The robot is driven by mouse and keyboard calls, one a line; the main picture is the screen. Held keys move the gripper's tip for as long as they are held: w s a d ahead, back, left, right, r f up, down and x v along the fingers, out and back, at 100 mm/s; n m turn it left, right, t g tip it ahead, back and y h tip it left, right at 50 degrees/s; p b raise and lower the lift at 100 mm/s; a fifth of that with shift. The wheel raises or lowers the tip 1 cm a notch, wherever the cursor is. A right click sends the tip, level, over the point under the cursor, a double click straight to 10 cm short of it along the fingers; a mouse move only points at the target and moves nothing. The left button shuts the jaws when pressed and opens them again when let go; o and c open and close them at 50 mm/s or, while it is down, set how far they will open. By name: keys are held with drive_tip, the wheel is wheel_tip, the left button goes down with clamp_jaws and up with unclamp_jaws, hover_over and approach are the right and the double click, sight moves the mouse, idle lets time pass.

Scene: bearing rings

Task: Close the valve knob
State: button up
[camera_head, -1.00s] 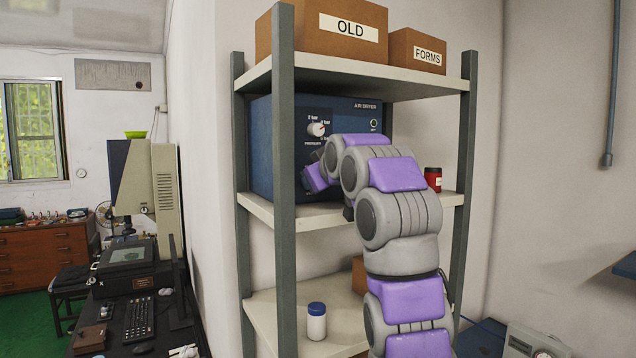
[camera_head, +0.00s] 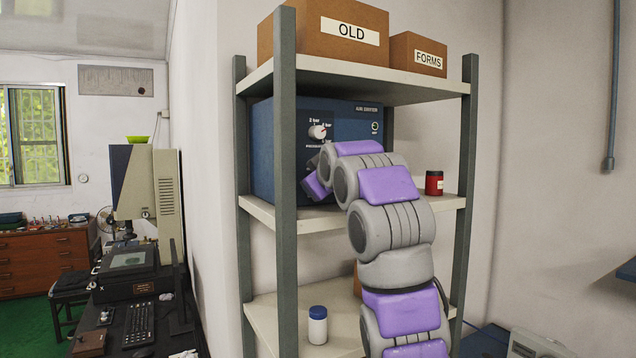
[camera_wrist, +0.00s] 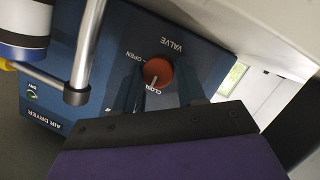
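The valve knob (camera_wrist: 158,74) is a round orange-red knob on the blue air dryer panel (camera_wrist: 195,60) in the wrist view, beside the words VALVE, OPEN and a partly covered CLOSE label. A pale mark on it points down toward the CLOSE lettering. My gripper (camera_wrist: 162,88) has its two dark fingers apart, one on each side of the knob; I cannot tell whether they touch it. In the head view the blue air dryer (camera_head: 275,150) stands on the middle shelf, and my arm hides the valve knob and my fingertips.
A white dial (camera_head: 318,131) sits on the dryer's face. A red jar (camera_head: 434,183) stands on the middle shelf (camera_head: 415,207), right of my arm. A white bottle (camera_head: 317,326) is below. A metal pipe (camera_wrist: 85,55) crosses the wrist view's left. Shelf posts (camera_head: 285,190) flank the dryer.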

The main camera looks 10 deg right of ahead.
drive_tip(key=o, duration=0.3)
drive_tip(key=shift+w, duration=0.15)
drive_tip(key=shift+o, duration=0.4)
drive_tip(key=shift+s+r, duration=0.1)
drive_tip(key=shift+s, duration=0.1)
drive_tip(key=b+v, duration=0.1)
drive_tip(key=v, duration=1.6)
drive_tip(key=shift+b, duration=0.35)
drive_tip(key=shift+s, duration=0.1)
